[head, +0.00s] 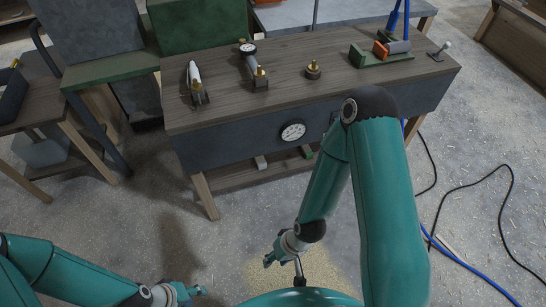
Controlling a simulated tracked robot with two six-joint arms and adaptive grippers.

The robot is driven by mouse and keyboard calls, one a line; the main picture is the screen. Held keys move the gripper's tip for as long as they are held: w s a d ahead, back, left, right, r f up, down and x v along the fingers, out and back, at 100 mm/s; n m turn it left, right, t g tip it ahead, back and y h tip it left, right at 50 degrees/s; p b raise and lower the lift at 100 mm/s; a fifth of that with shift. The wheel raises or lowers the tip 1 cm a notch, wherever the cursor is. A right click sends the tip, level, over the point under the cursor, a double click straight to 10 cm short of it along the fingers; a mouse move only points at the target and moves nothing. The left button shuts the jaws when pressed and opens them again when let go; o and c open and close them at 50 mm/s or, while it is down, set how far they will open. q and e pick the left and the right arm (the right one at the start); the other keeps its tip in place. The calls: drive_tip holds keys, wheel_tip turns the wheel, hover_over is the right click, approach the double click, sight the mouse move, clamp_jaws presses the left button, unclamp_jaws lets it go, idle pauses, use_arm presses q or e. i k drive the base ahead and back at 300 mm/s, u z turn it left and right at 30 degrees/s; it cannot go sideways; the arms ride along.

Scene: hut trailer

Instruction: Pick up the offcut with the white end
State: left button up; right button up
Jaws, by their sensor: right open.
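A small offcut with a pale, whitish end (261,162) shows on the low shelf under the workbench, partly shaded. A second offcut with a green end (307,152) lies to its right on the same shelf. My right gripper (270,260) is open and empty, low above the floor in front of the bench, well apart from the offcuts. My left gripper (188,293) is at the bottom edge, low and far from the offcuts; its fingers are too small to tell open from shut.
The workbench (330,65) carries brass-topped fittings, a gauge and an orange-and-green tool. Its front apron, with a dial (293,132), overhangs the low shelf (235,180). A bench leg (205,195) stands at the left. Blue and black cables (470,262) lie on the right floor.

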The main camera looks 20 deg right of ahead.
sight(260, 162)
drive_tip(key=z, duration=0.2)
drive_tip(key=i, duration=0.85)
drive_tip(key=u, duration=0.45)
